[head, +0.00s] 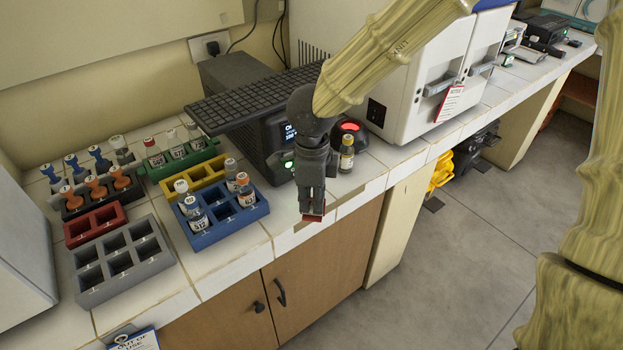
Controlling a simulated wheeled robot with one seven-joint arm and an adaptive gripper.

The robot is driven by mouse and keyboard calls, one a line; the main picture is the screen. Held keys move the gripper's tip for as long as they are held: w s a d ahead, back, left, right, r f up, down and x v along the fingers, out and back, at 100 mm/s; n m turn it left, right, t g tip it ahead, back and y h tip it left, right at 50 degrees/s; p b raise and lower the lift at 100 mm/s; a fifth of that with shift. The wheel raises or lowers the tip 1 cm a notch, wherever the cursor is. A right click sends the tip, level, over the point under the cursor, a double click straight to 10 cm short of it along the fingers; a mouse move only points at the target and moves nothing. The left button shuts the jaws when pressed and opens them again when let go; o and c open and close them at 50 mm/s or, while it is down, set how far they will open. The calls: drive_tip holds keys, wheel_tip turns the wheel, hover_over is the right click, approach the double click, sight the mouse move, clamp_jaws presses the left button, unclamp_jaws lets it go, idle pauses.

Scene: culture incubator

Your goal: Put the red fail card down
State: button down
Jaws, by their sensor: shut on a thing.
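My gripper (313,208) points down near the front edge of the white tiled counter (240,262), to the right of the blue rack. It is shut on the red fail card (314,218), of which only a small red strip shows below the fingertips. The rest of the card is hidden by the fingers. I cannot tell whether the card touches the counter.
A capped vial (346,155) stands right of my gripper, near a red-lit button (348,127). The blue rack (232,223) holds several vials. A grey rack (122,262) is empty. A red-and-white tag (450,103) hangs on the white cabinet. Tiles between blue rack and gripper are clear.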

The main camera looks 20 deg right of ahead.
drive_tip(key=w+d, duration=0.1)
drive_tip(key=w, duration=0.2)
drive_tip(key=w+d+p, duration=0.1)
drive_tip(key=w, duration=0.3)
drive_tip(key=w+d+f+p, duration=0.1)
drive_tip(key=w, duration=0.3)
drive_tip(key=shift+w+d, duration=0.25)
drive_tip(key=shift+d, duration=0.15)
drive_tip(key=shift+w+f, duration=0.1)
drive_tip(key=shift+f, duration=0.05)
drive_tip(key=shift+d+f+p, duration=0.1)
drive_tip(key=shift+f+p, duration=0.25)
drive_tip(key=shift+f, duration=1.35)
drive_tip(key=shift+f, duration=0.15)
drive_tip(key=c, duration=1.5)
unclamp_jaws()
wheel_tip(320, 180, up, 12)
drive_tip(key=shift+r+b, duration=0.15)
drive_tip(key=shift+b, duration=0.55)
